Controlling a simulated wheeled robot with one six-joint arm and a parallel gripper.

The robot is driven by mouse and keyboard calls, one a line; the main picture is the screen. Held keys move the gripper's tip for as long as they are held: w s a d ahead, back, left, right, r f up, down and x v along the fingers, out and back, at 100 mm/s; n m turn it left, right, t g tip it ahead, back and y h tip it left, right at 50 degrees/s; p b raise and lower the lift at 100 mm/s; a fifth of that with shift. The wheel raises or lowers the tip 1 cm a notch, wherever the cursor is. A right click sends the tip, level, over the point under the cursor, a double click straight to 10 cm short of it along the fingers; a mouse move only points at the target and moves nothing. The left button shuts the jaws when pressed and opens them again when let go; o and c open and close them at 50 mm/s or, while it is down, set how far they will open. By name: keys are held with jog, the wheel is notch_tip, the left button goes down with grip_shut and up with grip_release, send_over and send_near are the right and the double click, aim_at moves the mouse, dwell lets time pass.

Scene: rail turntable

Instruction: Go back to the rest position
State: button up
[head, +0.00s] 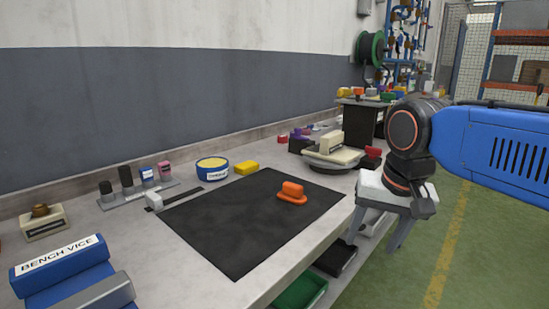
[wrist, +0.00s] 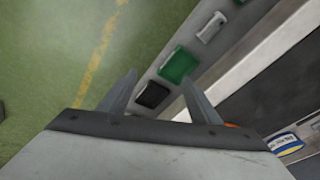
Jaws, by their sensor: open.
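My gripper (head: 377,233) hangs in the head view off the right side of the bench, over the green floor, with its fingers pointing down. In the wrist view its two fingers (wrist: 157,92) are spread apart with nothing between them. My blue arm reaches in from the right. The bench top (head: 178,262) lies to the left of the gripper, with a black mat (head: 245,225) on it. An orange object (head: 291,192) stands on the mat, apart from the gripper.
A turntable (head: 333,158) bearing a cream block stands at the back of the bench. A blue bench vice (head: 62,265) is at front left. Below the edge are a green bin (head: 300,291) and a black bin (head: 336,258). The floor (head: 478,250) at right is clear.

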jog(key=s+d+f+n+t, duration=0.1)
jog(key=s+d+f, duration=0.3)
jog(key=f, duration=0.2)
jog(key=s+d+f+n+t, duration=0.1)
jog(key=s+d+f+n, duration=0.1)
jog(key=s+d+f, duration=0.3)
notch_tip(320, 180, down, 2)
jog(key=shift+s+f+h, duration=0.15)
jog(key=shift+f+h, duration=0.05)
jog(key=shift+h, duration=0.2)
jog(key=shift+o, duration=0.5)
